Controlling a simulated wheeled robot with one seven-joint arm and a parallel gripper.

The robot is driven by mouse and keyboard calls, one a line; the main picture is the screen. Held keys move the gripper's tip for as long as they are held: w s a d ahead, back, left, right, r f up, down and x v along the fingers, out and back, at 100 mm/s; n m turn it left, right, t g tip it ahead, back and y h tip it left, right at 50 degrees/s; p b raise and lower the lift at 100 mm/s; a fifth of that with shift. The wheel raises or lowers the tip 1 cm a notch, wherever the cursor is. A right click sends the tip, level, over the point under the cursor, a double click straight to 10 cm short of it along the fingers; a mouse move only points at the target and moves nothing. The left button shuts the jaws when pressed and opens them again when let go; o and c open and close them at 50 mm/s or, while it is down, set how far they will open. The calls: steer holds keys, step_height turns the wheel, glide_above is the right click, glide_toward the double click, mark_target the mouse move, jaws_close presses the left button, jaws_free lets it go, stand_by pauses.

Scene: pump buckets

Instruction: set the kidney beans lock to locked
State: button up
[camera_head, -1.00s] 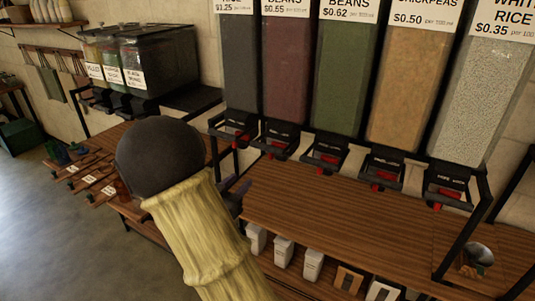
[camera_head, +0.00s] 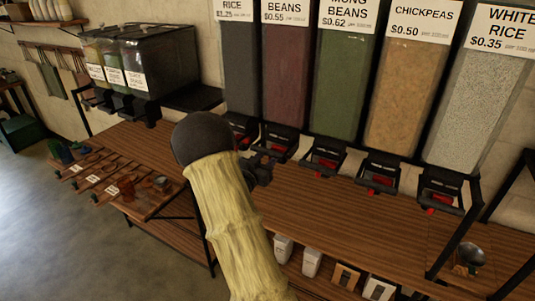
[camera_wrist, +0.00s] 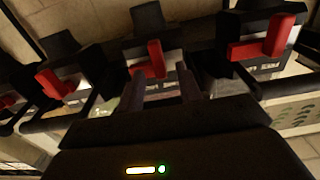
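The reddish-bean dispenser (camera_head: 286,77), labelled "BEANS $0.55" with its top line cut off, stands second from left in the tall row. Its black outlet (camera_head: 280,139) has a red lever, partly hidden in the head view. My gripper (camera_head: 266,166) is just below and in front of this outlet, partly hidden by my arm. In the wrist view, my gripper (camera_wrist: 163,88) has two dark fingers spread apart with nothing between them. An L-shaped red lever (camera_wrist: 154,59) lies just beyond the fingers; contact is not visible. Its lock position is unclear.
Other red levers flank it at right (camera_wrist: 266,42) and left (camera_wrist: 55,84) in the wrist view. A wooden counter (camera_head: 330,205) runs below the outlets, its middle clear. Smaller bins (camera_head: 150,60) stand at back left.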

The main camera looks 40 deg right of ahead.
steer(key=shift+w+d, duration=0.15)
steer(key=shift+d, duration=0.25)
jaws_close()
